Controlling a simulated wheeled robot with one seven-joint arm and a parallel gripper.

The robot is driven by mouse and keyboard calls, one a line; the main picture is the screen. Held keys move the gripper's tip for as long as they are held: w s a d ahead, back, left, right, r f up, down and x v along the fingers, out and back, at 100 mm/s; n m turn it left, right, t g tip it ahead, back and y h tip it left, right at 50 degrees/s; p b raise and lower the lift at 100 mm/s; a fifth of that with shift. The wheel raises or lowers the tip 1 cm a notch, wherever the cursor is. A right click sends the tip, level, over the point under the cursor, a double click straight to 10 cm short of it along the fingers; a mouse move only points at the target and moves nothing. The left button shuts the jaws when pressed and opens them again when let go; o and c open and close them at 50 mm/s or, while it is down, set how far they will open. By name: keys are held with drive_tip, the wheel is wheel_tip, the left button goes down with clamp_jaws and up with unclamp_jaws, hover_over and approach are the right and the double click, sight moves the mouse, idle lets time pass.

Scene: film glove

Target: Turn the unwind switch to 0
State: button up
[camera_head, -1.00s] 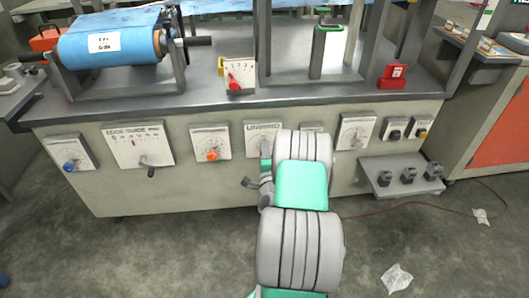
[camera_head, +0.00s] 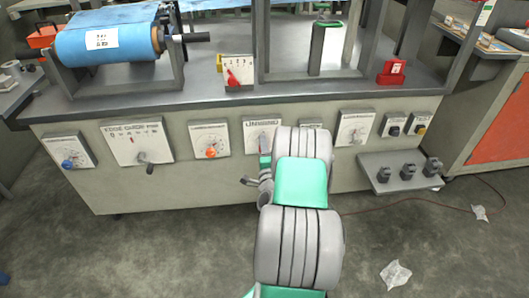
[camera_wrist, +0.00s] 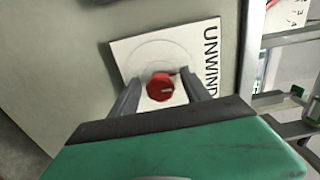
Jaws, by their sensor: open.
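The unwind panel (camera_head: 262,133) is a white plate on the front of the machine, its lower part hidden behind my arm in the head view. In the wrist view the panel (camera_wrist: 152,50) shows the word UNWIND running sideways. Its red knob (camera_wrist: 160,87) carries a pale mark pointing toward the right of the picture. My gripper (camera_wrist: 160,92) is open, with one finger on each side of the red knob. I cannot tell whether either finger touches it. The panel's scale marks are too faint to read.
An orange-knob panel (camera_head: 210,139) sits left of the unwind panel, and another dial panel (camera_head: 355,127) sits to the right. A small shelf with grey knobs (camera_head: 400,172) juts out at right. The counter edge (camera_head: 180,107) overhangs the panels.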

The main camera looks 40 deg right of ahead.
drive_tip(key=b+v, duration=0.1)
drive_tip(key=v, duration=0.6)
drive_tip(key=shift+s+a+b, duration=0.15)
drive_tip(key=shift+s+b, duration=0.05)
drive_tip(key=shift+b, duration=0.2)
drive_tip(key=w+a+r+n+g+y+p, duration=0.1)
drive_tip(key=w+a+r+n+y+p, duration=0.45)
drive_tip(key=a+r+n+p, duration=0.4)
drive_tip(key=w+a+r+n+g+y+p, duration=0.1)
drive_tip(key=w+a+r+n+y+p, duration=0.45)
drive_tip(key=a+r, duration=0.65)
drive_tip(key=s+a+r+n+g+y+p, duration=0.1)
drive_tip(key=s+a+r+n+g+p, duration=0.3)
drive_tip(key=s+a+r+n+p, duration=0.45)
drive_tip(key=s+a+r+n+g+h+p, duration=0.1)
drive_tip(key=s+r+g+p, duration=0.4)
drive_tip(key=s+r+p, duration=0.6)
drive_tip(key=s+r+h, duration=0.1)
drive_tip(key=s+r, duration=0.2)
drive_tip(key=shift+s+a+g, duration=0.25)
drive_tip(key=shift+a+g, duration=0.15)
